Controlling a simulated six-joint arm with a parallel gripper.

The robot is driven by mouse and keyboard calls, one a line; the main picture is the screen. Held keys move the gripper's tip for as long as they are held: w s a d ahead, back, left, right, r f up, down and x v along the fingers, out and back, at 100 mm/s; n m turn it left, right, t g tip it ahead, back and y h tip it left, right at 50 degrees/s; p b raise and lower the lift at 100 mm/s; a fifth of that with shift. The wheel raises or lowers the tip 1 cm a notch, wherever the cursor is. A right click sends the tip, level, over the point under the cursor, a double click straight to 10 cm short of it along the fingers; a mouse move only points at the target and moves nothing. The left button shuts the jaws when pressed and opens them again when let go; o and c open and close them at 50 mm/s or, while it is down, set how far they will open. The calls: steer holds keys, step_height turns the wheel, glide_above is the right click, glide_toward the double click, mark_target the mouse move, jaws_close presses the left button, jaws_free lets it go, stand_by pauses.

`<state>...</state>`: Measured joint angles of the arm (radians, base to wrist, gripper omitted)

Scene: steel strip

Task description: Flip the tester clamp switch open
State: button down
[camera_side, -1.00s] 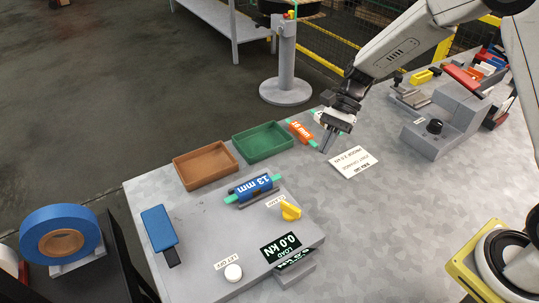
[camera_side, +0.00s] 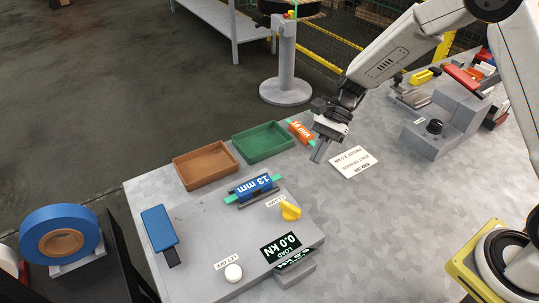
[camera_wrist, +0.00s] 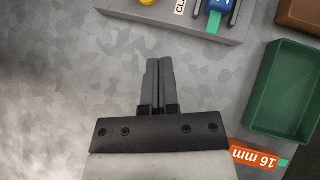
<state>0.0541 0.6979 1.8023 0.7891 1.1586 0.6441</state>
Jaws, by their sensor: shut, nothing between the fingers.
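The tester is a grey box (camera_side: 208,247) on the table, with a display reading 0.0 kN. Its clamp switch is a yellow knob (camera_side: 290,211) beside a CLAMP label, at the tester's right edge. In the wrist view the yellow knob (camera_wrist: 148,2) is cut off by the top edge. A blue 13 mm piece with green ends (camera_side: 253,186) lies in the tester's holder. My gripper (camera_side: 317,160) is shut and empty, above the table, up and to the right of the knob and apart from it. Its fingers (camera_wrist: 158,62) point towards the tester in the wrist view.
A brown tray (camera_side: 205,180) and a green tray (camera_side: 289,147) sit along the back edge. An orange 16 mm piece (camera_side: 299,131) lies near my gripper. A printed card (camera_side: 369,167) lies to its right. The front right table surface is clear.

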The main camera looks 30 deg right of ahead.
mark_target(293, 203)
steer(key=x, duration=0.7)
steer(key=shift+s+a+f, duration=0.15)
steer(key=shift+a+f, duration=0.05)
steer(key=shift+a, duration=0.15)
steer(key=shift+s+a+r, duration=0.1)
steer(key=shift+s+a, duration=0.2)
steer(key=shift+a, duration=0.65)
steer(key=shift+s+a, duration=0.25)
steer(key=shift+a, duration=0.5)
